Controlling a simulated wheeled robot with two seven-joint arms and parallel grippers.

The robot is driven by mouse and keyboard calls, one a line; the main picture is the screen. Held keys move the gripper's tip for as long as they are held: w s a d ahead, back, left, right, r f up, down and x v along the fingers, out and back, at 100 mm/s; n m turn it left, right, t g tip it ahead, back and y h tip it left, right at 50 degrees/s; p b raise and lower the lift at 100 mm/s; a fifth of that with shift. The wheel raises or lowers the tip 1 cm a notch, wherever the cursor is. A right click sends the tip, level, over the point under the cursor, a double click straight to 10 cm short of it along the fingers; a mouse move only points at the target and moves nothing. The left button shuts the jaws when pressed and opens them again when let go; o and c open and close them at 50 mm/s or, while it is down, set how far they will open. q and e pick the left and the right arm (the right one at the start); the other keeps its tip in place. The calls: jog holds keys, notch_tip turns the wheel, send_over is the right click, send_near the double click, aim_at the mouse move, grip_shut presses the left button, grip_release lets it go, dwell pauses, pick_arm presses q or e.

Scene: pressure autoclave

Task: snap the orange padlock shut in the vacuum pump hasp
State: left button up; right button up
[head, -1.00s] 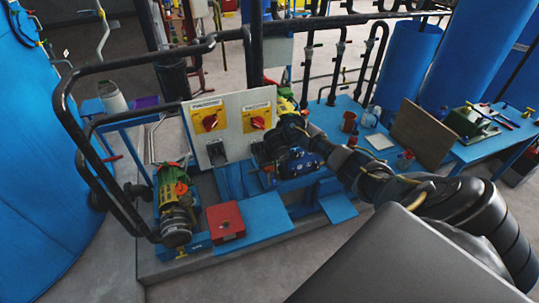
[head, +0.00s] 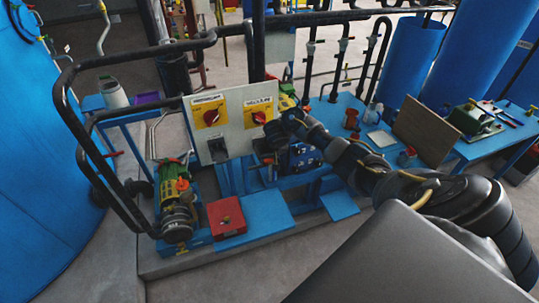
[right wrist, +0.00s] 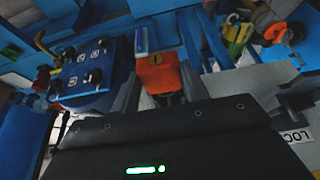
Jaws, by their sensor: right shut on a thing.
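The orange padlock (right wrist: 160,72) is between the fingers of my right gripper (right wrist: 160,85) in the right wrist view, its keyhole face showing. The gripper is shut on it. In the head view my right gripper (head: 268,158) is just below the right-hand switch of the grey panel (head: 235,108), and the padlock is too small there to make out clearly. I cannot make out the vacuum pump hasp or whether the shackle passes through it. A partly visible "LOC" label (right wrist: 297,135) is at the lower right of the wrist view. My left gripper is not in view.
The panel carries two red rotary switches on yellow plates, left (head: 211,116) and right (head: 260,117). A blue box (head: 304,156) is close right of my gripper. A red box (head: 226,216) and a green pump (head: 175,203) stand lower left. Black pipe rails (head: 95,160) frame the left.

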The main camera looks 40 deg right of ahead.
jog(key=shift+w+d+b, duration=0.3)
jog(key=shift+w+b, duration=0.2)
jog(key=shift+w, duration=0.3)
jog(key=shift+w+d+b, duration=0.25)
jog(key=shift+w+b, duration=0.2)
jog(key=shift+w, duration=0.3)
jog(key=o, duration=1.2)
jog(key=shift+r, duration=0.1)
